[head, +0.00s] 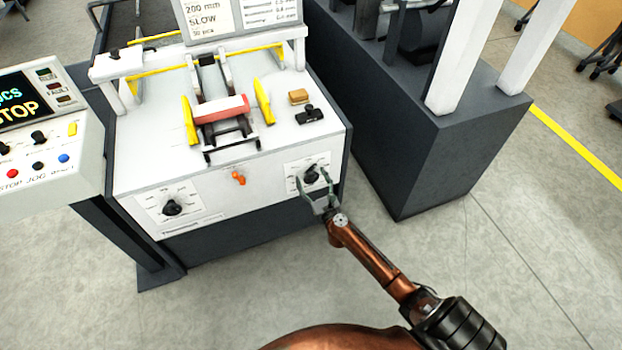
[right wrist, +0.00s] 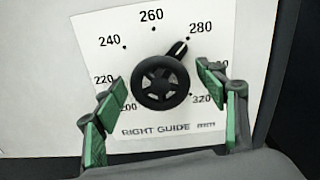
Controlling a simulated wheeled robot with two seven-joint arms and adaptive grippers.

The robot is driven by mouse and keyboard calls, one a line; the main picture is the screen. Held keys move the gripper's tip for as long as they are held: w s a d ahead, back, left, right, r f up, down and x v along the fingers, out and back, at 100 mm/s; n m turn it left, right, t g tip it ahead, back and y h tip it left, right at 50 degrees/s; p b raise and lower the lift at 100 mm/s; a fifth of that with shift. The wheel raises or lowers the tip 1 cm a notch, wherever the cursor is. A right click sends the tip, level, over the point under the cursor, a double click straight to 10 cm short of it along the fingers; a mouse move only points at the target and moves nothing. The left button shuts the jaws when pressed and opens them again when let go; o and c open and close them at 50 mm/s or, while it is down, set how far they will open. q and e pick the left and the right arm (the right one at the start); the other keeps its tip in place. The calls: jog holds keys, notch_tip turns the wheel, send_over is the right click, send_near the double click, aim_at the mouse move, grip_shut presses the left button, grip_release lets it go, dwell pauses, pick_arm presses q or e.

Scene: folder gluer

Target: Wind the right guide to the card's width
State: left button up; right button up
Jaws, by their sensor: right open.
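The right guide knob (right wrist: 160,85) is a black handwheel on a white dial plate labelled "RIGHT GUIDE mm". Its pointer aims up and right, close to the 280 mark. In the head view the knob (head: 311,174) is at the right of the machine's front panel. My right gripper (head: 318,192) is open just in front of it. In the right wrist view its green-padded fingers (right wrist: 160,105) stand either side of the knob, apart from it. The yellow right guide (head: 263,101) and yellow left guide (head: 190,121) flank a pink-red roller-like piece (head: 221,108). My left gripper is out of view.
A sign (head: 208,18) reads "200 mm SLOW". Another knob (head: 172,207) and an orange lever (head: 239,178) are on the front panel. A control box (head: 45,120) stands left, a dark cabinet (head: 440,150) right. The floor in front is clear.

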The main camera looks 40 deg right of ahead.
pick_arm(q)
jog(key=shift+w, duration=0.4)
pick_arm(e)
jog(key=shift+c, duration=0.5)
jog(key=c, duration=1.1)
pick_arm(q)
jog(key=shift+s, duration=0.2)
